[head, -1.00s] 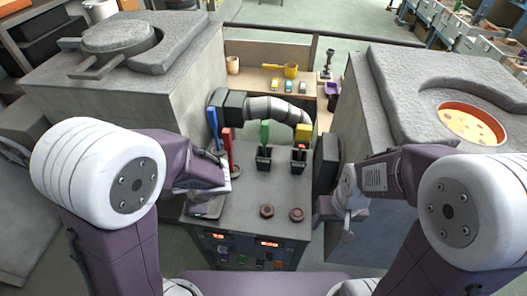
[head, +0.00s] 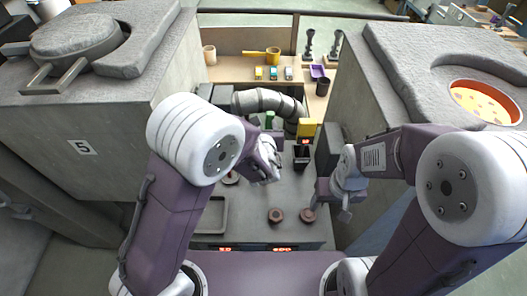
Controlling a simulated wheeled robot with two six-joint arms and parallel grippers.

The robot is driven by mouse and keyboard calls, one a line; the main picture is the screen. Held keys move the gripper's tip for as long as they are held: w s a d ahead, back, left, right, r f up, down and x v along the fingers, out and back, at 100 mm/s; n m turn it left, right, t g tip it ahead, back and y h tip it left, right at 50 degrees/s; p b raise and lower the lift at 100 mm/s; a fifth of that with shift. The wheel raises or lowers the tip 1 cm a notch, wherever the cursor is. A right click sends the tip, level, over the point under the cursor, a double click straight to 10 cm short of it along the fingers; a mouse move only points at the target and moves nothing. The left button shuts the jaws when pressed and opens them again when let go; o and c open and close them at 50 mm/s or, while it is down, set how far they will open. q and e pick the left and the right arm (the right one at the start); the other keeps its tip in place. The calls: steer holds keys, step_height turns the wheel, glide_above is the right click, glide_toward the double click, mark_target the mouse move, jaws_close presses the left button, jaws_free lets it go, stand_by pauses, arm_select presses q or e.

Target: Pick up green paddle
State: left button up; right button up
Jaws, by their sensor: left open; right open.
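The green paddle (head: 269,118) stands upright on the grey bench between the two furnaces. Only its upper end shows; my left arm hides its lower part and holder. My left gripper (head: 268,175) is in front of and just below it in the picture, open. The fingers are small, and I cannot tell whether they touch the paddle. My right gripper (head: 341,207) is open and empty at the right edge of the bench, apart from the paddle.
A yellow paddle (head: 307,128) stands in a dark holder (head: 302,158) to the right. A ribbed grey pipe (head: 265,100) runs behind. Grey furnaces (head: 105,120) flank the bench.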

arm_select(q)
steer(key=p+x, duration=0.1)
steer(key=x, duration=0.2)
steer(key=shift+w+d+f, duration=0.1)
steer(key=shift+w+f, duration=0.1)
steer(key=shift+w, duration=0.05)
steer(key=shift+w+p, duration=0.15)
steer(key=shift+p, duration=0.15)
steer(key=shift+c, duration=0.2)
arm_select(e)
steer(key=shift+s+r, duration=0.65)
steer(key=shift+r, duration=0.3)
